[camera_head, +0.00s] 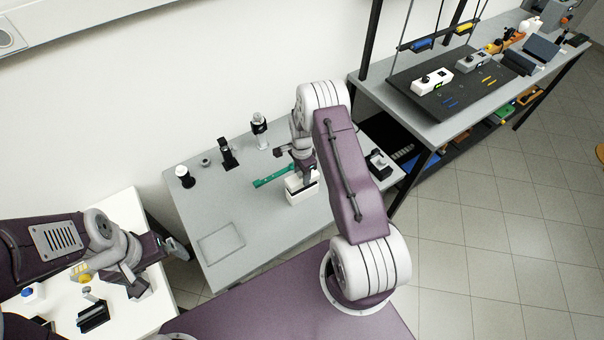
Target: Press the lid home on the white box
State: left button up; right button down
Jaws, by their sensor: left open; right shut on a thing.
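The white box (303,194) stands on the grey table, right of its middle. My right gripper (305,180) is directly above the box, pointing down and shut on what seems to be its lid. The lid is mostly hidden by the gripper, and I cannot tell whether it is fully seated. My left gripper (138,288) is open, low over the white table at the lower left, well away from the box.
A green strip (272,177) lies left of the box on the grey table (212,197). Several small dark optics mounts, including one post (228,153), stand along its back. A black device (378,162) is right of my arm. The table's front left holds only a flat outlined plate.

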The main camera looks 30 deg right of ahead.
jog(key=shift+f, duration=0.15)
jog(key=shift+f+b, duration=1.4)
jog(key=shift+f, duration=0.1)
jog(key=c, duration=0.7)
grip_release()
jog(key=shift+r, duration=0.1)
jog(key=shift+o, duration=0.2)
jog(key=shift+r, duration=0.3)
notch_tip(320, 180, up, 8)
jog(key=shift+r+b, duration=0.15)
jog(key=shift+b, duration=1.05)
notch_tip(320, 180, up, 4)
jog(key=p, duration=0.3)
jog(key=shift+r+p, duration=0.15)
jog(key=shift+p, duration=0.15)
